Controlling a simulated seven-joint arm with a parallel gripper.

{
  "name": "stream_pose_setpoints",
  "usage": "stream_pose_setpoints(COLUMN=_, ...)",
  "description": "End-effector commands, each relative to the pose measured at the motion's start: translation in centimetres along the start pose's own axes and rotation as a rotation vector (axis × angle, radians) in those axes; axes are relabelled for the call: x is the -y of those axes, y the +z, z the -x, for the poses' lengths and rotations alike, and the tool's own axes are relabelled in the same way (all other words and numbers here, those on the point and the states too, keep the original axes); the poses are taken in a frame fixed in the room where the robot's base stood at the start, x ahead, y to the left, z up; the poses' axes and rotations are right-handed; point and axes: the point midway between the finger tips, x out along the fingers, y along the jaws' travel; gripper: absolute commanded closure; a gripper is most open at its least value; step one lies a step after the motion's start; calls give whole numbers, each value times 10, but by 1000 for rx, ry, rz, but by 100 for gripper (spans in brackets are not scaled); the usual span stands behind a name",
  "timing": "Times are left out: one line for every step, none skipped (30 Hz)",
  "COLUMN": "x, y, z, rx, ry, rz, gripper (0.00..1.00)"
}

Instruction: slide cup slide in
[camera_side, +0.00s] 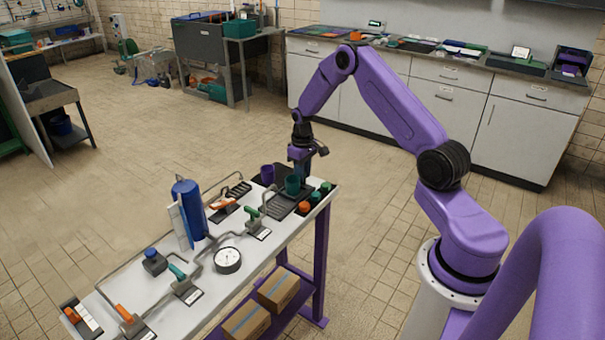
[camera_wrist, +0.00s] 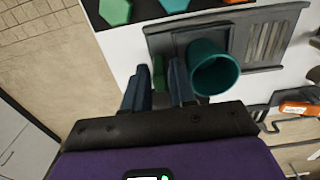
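A teal cup (camera_wrist: 213,67) stands on a grey slide plate (camera_wrist: 262,42) with a slotted section. The cup also shows in the side view (camera_side: 292,185), near the far end of the bench. My gripper (camera_wrist: 158,80) is beside the cup, with its two dark fingers apart. A small green piece (camera_wrist: 158,71) shows between the fingers, with gaps on both sides; it looks like part of the slide, but I cannot be sure. The right finger is very close to the cup's wall; contact is unclear. In the side view my gripper (camera_side: 302,170) points down behind the cup.
Orange (camera_side: 303,207) and green (camera_side: 315,197) caps sit at the bench's right edge. Lever valves, a round gauge (camera_side: 228,260) and a blue cylinder (camera_side: 189,208) occupy the nearer bench. Open floor lies beyond the bench.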

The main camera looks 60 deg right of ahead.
Motion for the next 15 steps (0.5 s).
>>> stream_pose_setpoints(x=0, y=0, z=-2, rx=-1, ry=0, rz=0, gripper=74)
stream_pose_setpoints(x=0, y=0, z=-2, rx=-1, ry=0, rz=0, gripper=74)
stream_pose_setpoints(x=0, y=0, z=-3, rx=-2, ry=1, rz=0, gripper=74)
stream_pose_setpoints(x=0, y=0, z=-3, rx=-2, ry=1, rz=0, gripper=74)
stream_pose_setpoints(x=0, y=0, z=-3, rx=-2, ry=1, rz=0, gripper=74)
stream_pose_setpoints(x=0, y=0, z=-3, rx=-2, ry=1, rz=0, gripper=74)
stream_pose_setpoints(x=0, y=0, z=-3, rx=-2, ry=1, rz=0, gripper=74)
stream_pose_setpoints(x=0, y=0, z=-3, rx=-2, ry=1, rz=0, gripper=74)
stream_pose_setpoints(x=0, y=0, z=-3, rx=-2, ry=1, rz=0, gripper=74)
stream_pose_setpoints(x=0, y=0, z=-3, rx=-2, ry=1, rz=0, gripper=78)
stream_pose_setpoints(x=0, y=0, z=-3, rx=-2, ry=1, rz=0, gripper=88)
stream_pose_setpoints(x=0, y=0, z=-3, rx=-2, ry=1, rz=0, gripper=100)
stream_pose_setpoints(x=0, y=0, z=-3, rx=-2, ry=1, rz=0, gripper=100)
stream_pose_setpoints(x=0, y=0, z=-3, rx=-2, ry=1, rz=0, gripper=100)
stream_pose_setpoints(x=0, y=0, z=-3, rx=-2, ry=1, rz=0, gripper=100)
